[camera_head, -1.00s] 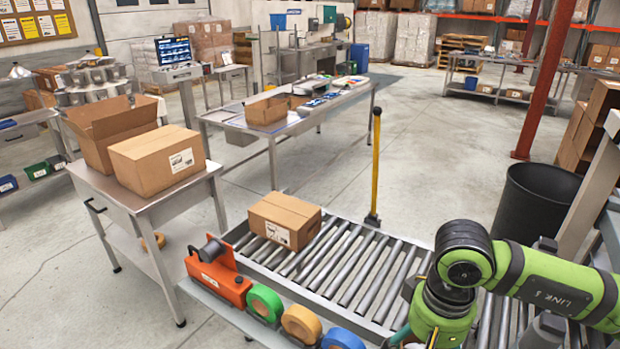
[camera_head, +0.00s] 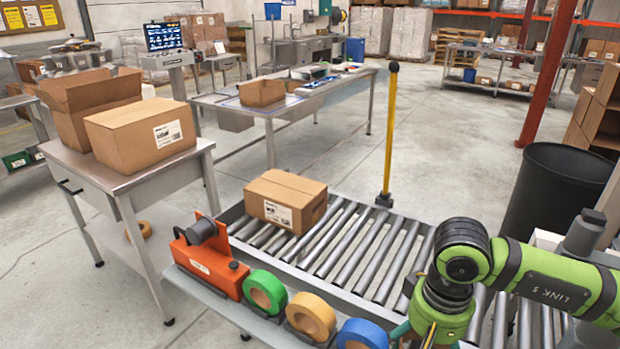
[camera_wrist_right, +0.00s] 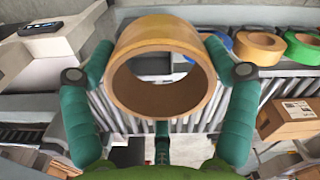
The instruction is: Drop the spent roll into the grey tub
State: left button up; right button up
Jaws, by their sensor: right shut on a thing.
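The spent roll (camera_wrist_right: 160,30), a bare tan-brown ring with a wide open hole, sits between the teal fingers of my right gripper (camera_wrist_right: 158,75) in the right wrist view. The gripper is shut on it and holds it above the rollers. In the head view my right arm comes in from the right, with its gripper cut off at the bottom edge and the roll not visible. A round dark grey-black tub (camera_head: 553,195) stands on the floor at the right, beyond my arm. Its inside bottom is hidden. My left gripper is in neither view.
A roller conveyor (camera_head: 355,245) carries a closed carton (camera_head: 286,200). Along its near edge are an orange dispenser (camera_head: 208,265) and green (camera_head: 264,291), yellow (camera_head: 310,316) and blue (camera_head: 362,335) tape rolls. A yellow post (camera_head: 390,135) rises behind. Open floor lies beyond.

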pick_arm(q)
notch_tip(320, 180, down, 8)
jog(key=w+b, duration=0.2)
jog(key=b, duration=0.4)
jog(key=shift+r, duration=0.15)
pick_arm(e)
jog(key=w+d+f+m, duration=0.4)
jog(key=d+f, duration=0.2)
jog(key=f, duration=0.3)
jog(key=w+d+f+m, duration=0.4)
jog(key=d+f, duration=0.2)
jog(key=f, duration=0.4)
jog(key=shift+w+d, duration=0.2)
jog(key=shift+w, duration=0.2)
jog(key=o, duration=1.1)
jog(key=shift+c, duration=0.2)
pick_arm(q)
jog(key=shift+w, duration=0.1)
